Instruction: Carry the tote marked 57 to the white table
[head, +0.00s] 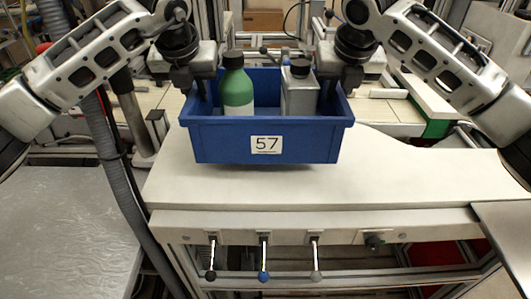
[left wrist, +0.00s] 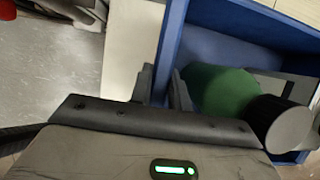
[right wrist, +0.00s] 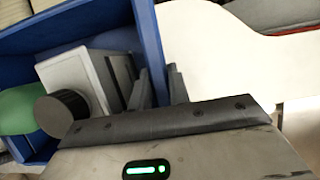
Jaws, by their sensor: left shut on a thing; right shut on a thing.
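The blue tote (head: 220,145) with a white label reading 57 (head: 266,145) is at the centre of the head view, level. It holds a green bottle (head: 237,90) with a dark cap and a grey can (head: 299,95) with a black cap. My left gripper (head: 202,92) is shut on the tote's left wall, which also shows in the left wrist view (left wrist: 171,45). My right gripper (head: 333,90) is shut on its right wall, also in the right wrist view (right wrist: 149,45). The tote is over the white table (head: 400,185), with a dark shadow beneath; a small gap seems to show.
Several levers with knobs (head: 263,262) hang on the table's front. A grey surface (head: 65,225) stands at the left and another (head: 508,235) at the right. A grey hose (head: 118,180) runs along the table's left side. The tabletop right of the tote is clear.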

